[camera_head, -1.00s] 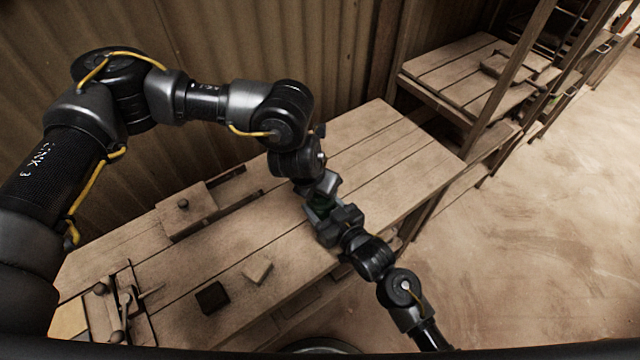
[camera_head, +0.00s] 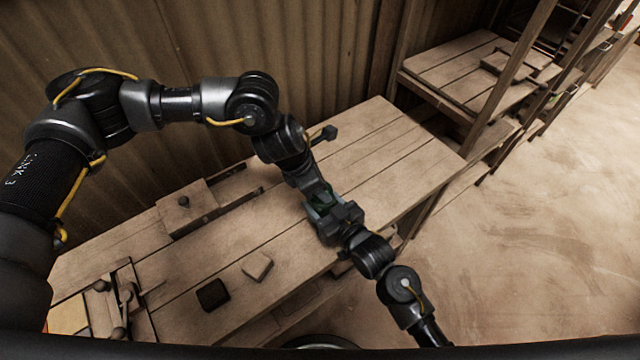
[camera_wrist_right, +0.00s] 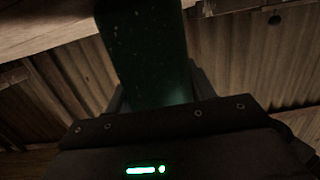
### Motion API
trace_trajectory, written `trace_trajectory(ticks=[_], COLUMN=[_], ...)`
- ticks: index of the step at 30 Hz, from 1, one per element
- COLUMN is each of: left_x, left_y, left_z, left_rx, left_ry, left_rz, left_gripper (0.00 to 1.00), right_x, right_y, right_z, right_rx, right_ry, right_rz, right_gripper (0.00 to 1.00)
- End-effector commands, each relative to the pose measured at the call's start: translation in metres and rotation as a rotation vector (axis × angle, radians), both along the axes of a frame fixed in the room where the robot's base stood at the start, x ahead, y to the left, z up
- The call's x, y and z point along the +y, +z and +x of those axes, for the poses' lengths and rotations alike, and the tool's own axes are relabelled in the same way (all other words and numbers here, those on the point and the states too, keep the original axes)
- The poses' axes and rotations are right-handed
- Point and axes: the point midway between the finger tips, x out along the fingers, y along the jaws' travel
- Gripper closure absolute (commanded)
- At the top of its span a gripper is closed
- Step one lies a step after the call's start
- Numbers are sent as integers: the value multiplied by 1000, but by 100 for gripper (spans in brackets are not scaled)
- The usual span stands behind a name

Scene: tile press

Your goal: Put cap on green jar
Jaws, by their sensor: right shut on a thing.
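The green jar (camera_head: 322,204) is a small dark green patch between my two grippers in the head view, above the table's front edge. In the right wrist view the jar (camera_wrist_right: 145,50) is a dark green body rising between the fingers. My right gripper (camera_head: 328,212) is shut on the jar. My left gripper (camera_head: 317,194) comes down from behind and is right at the jar; whether it touches cannot be told. Its fingers are hard to make out, and whether they are open or shut is unclear. I cannot make out the cap.
The plank table (camera_head: 370,150) is clear behind and right of the grippers. A dark square tile (camera_head: 213,295) and a pale tile (camera_head: 257,266) lie front left. A wooden block with a knob (camera_head: 188,207) and a wooden press (camera_head: 118,300) stand left. Shelving (camera_head: 465,75) is at the right.

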Motion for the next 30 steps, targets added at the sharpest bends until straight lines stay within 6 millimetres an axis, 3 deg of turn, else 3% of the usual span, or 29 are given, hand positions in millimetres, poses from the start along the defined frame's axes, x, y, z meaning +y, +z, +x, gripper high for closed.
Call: trace_trajectory(ticks=[18, 24, 30], left_x=[-6, -12, -8], left_y=[0, -4, -3], left_z=[8, 7, 6], left_rx=[-4, -19, -6], left_ry=[-1442, -1741, -1881], left_rz=[10, 3, -4], left_gripper=[76, 76, 76], right_x=[-1, 0, 2], right_y=[-1, -1, 0], right_z=[0, 0, -1], right_rx=[1, 1, -1], right_ry=[-1, 2, 6], right_rz=[-2, -2, -1], right_gripper=[100, 100, 100])
